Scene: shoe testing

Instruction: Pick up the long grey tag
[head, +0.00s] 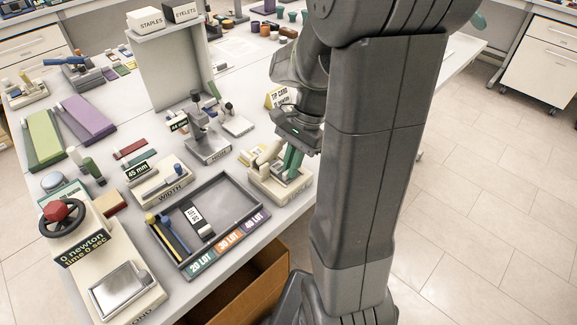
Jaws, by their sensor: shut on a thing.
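My gripper (296,142) points down over a beige stand (280,184) at the table's right edge. I cannot make out a long grey tag for sure. A dark grey piece with a white label (195,217) lies in the grey tray (262,205), left of the gripper and apart from it.
A width gauge (160,186) and a press with a red knob (58,212) stand to the left. Floor is clear at right.

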